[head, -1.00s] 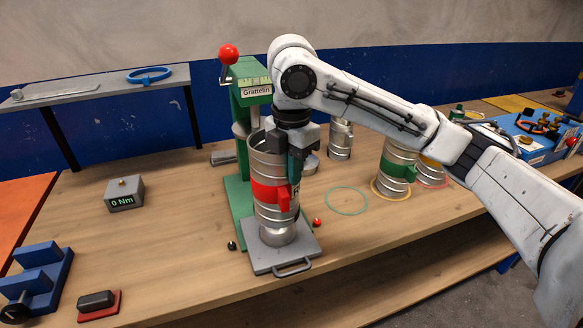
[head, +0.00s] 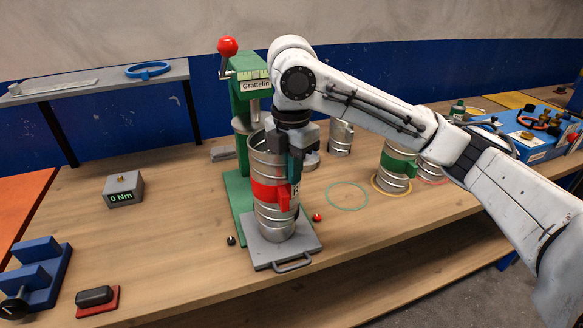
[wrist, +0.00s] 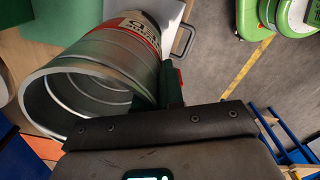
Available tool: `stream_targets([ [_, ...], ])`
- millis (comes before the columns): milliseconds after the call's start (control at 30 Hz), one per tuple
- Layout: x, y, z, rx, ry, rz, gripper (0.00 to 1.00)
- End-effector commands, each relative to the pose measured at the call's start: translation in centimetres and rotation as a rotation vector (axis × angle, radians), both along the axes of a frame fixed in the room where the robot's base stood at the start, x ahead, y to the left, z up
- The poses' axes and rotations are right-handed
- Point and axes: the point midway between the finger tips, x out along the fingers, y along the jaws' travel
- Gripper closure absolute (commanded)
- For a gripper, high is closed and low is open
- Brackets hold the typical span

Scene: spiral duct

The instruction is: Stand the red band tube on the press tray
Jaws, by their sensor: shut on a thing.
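The red band tube (head: 272,213) is a silvery spiral duct with a red band around its middle. It stands upright on the grey press tray (head: 262,252), with its lower end at the tray's surface; from here I cannot tell whether it fully rests there. My gripper (head: 294,165) is shut on the tube's upper right side. In the wrist view the tube (wrist: 100,75) shows its open end and its lettered red band beside my gripper (wrist: 165,90). The green press (head: 243,110) with a red-knobbed lever stands right behind the tube.
A green band tube (head: 397,165) stands on a yellow ring to the right, near an empty green ring (head: 347,196). A torque display box (head: 124,189) is at left. A blue block (head: 38,275) and a red-based pad (head: 97,300) lie front left.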

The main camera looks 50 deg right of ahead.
Motion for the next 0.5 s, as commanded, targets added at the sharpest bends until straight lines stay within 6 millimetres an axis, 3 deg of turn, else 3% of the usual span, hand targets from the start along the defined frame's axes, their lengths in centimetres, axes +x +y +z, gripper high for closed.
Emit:
stream_targets([
  [500,0.0,0.0,-1.2,0.0,-0.001,0.0,1.0],
])
